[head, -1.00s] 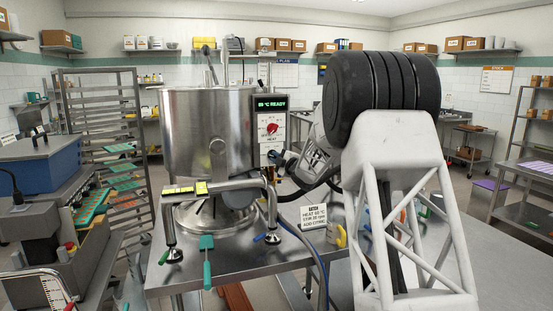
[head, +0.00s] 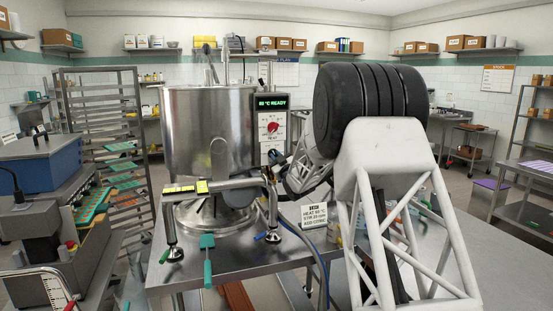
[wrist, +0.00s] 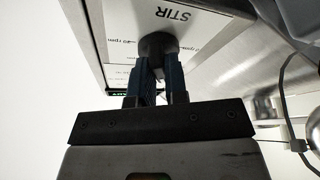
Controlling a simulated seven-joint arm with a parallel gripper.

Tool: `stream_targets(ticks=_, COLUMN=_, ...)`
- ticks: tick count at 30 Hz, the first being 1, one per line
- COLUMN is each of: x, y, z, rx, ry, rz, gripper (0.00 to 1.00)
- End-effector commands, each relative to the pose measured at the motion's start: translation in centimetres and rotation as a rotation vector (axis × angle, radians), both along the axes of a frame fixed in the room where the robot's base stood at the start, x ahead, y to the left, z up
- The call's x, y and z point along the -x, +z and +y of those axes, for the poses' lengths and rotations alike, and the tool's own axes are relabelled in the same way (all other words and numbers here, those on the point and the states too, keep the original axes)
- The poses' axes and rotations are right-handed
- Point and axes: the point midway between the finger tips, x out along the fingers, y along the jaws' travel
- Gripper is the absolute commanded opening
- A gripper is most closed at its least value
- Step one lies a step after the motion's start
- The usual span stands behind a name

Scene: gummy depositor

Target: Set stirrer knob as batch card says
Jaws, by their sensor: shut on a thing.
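The stirrer knob (wrist: 157,44) is dark and round, on a pale panel (wrist: 205,22) marked STIR that appears upside down in the wrist view. My gripper (wrist: 158,66) has its two blue-grey fingers closed on the knob. The knob's pointer is hidden, so its setting cannot be read. Rpm marks show partly on the panel. In the head view my gripper (head: 275,162) is at the panel's lower part, below the red heat knob (head: 273,128). The batch card (head: 314,215) stands on the table with lines for heat, stir and citric; its stir number is too small to read surely.
The steel kettle (head: 205,130) stands left of the panel. A green-lit display (head: 271,101) above it shows a temperature and READY. A steel bar (head: 225,184) crosses the kettle's front. A hose (head: 322,265) hangs by the table's edge. My arm covers the table's right part.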

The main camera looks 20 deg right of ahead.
Motion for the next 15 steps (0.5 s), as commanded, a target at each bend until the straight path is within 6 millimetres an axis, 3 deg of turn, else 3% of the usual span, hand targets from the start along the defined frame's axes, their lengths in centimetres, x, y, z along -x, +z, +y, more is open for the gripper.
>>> stream_targets(ticks=13, x=0.00, y=-0.12, z=0.02, rx=-0.016, ry=0.001, rz=0.001, gripper=0.00)
stream_targets(ticks=14, x=0.00, y=-0.12, z=0.02, rx=-0.016, ry=0.001, rz=0.001, gripper=0.15)
stream_targets(ticks=15, x=0.00, y=-0.12, z=0.02, rx=-0.016, ry=0.001, rz=0.001, gripper=0.21)
